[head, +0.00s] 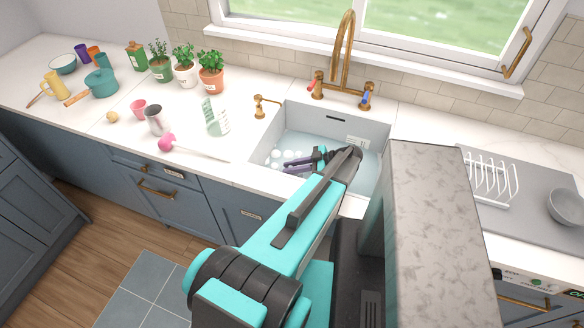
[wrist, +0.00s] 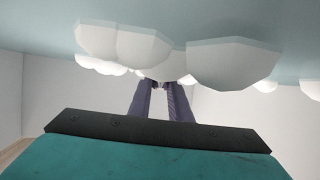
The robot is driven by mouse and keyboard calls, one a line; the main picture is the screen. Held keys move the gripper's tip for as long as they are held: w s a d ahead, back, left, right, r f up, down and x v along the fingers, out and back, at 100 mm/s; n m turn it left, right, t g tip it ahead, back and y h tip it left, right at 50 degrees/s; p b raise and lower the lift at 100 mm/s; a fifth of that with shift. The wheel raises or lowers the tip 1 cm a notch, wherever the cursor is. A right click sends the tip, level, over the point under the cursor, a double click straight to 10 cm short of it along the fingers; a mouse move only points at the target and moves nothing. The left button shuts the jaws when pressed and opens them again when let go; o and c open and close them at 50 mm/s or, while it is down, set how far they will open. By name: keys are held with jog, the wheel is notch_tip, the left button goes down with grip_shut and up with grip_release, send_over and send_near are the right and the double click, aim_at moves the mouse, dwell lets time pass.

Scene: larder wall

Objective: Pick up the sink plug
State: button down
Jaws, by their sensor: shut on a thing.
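My gripper (head: 286,165) reaches down into the white sink (head: 361,133), among white suds at the left of the basin. In the wrist view its two purple-grey fingers (wrist: 159,84) come close together at the tips, beside the suds. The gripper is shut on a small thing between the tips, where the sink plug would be. That thing is mostly hidden by the fingers and suds, and I cannot make out its shape.
Pale blue water (head: 330,143) and suds (wrist: 235,62) fill the basin. A brass tap (head: 345,50) stands behind the sink. A dish rack (head: 492,180) stands to the right.

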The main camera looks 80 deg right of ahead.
jog(key=shift+r+b, duration=2.15)
jog(key=shift+r, duration=2.7)
